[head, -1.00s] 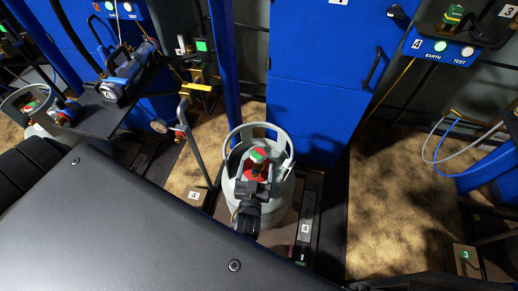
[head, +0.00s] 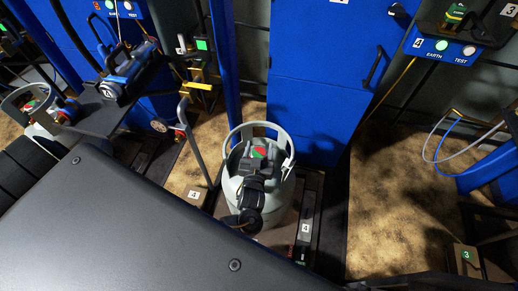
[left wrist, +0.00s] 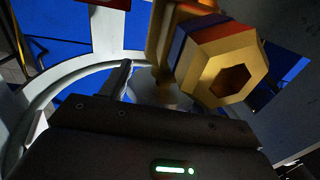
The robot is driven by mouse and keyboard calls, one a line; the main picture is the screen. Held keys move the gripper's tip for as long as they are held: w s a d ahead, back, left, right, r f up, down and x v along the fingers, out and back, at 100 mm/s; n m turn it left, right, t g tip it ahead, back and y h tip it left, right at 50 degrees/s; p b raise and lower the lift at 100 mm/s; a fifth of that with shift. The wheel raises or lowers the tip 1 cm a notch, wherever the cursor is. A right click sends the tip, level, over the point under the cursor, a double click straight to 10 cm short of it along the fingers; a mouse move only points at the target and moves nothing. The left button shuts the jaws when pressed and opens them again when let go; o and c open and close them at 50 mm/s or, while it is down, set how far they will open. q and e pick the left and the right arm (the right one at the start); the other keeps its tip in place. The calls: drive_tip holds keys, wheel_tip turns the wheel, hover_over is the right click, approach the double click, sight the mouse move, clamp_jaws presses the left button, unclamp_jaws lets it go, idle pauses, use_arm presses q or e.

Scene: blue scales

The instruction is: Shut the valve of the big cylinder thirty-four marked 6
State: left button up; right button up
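The grey gas cylinder (head: 285,205) stands upright on a scale in the middle of the head view, with a ring-shaped collar around its top. Its valve top (head: 259,152), red and green, shows inside the collar. My left gripper (head: 258,158) is over the valve, with a dark finger at either side of the red and green top. I cannot tell whether the fingers press on it. In the left wrist view a brass hexagonal fitting (left wrist: 228,75) is close, with the pale collar (left wrist: 60,85) behind. The label beside the cylinder reads 4; I see no 6. My right gripper is out of view.
A blue cabinet (head: 310,105) stands behind the cylinder. A grey post with a yellow handle (head: 197,86) stands to its left. Another cylinder (head: 22,103) is at the far left, near a dark shelf holding a blue device (head: 128,75). Bare floor (head: 395,190) lies to the right.

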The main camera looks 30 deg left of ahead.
use_arm(q)
drive_tip(key=c, duration=0.5)
drive_tip(key=shift+m+h, duration=0.4)
drive_tip(key=shift+h, duration=0.2)
drive_tip(key=shift+c, duration=0.2)
drive_tip(key=m+t+h+p, duration=0.1)
drive_tip(key=m+h, duration=0.1)
drive_tip(key=h, duration=0.1)
drive_tip(key=shift+d+r+h+p, duration=0.1)
drive_tip(key=shift+h+p, duration=0.2)
drive_tip(key=shift+d+m+h, duration=0.1)
drive_tip(key=shift+m+h, duration=0.8)
drive_tip(key=shift+h, duration=0.1)
drive_tip(key=shift+d+m+h, duration=0.15)
drive_tip(key=shift+m+h, duration=0.55)
drive_tip(key=shift+h, duration=0.5)
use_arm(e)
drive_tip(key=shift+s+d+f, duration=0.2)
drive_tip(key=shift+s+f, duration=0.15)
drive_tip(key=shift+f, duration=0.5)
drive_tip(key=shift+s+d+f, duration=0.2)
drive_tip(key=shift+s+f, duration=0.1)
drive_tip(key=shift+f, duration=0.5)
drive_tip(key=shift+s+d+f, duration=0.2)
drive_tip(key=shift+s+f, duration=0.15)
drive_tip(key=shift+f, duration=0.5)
use_arm(q)
drive_tip(key=shift+h, duration=0.3)
drive_tip(key=o, duration=1)
drive_tip(key=shift+d, duration=0.1)
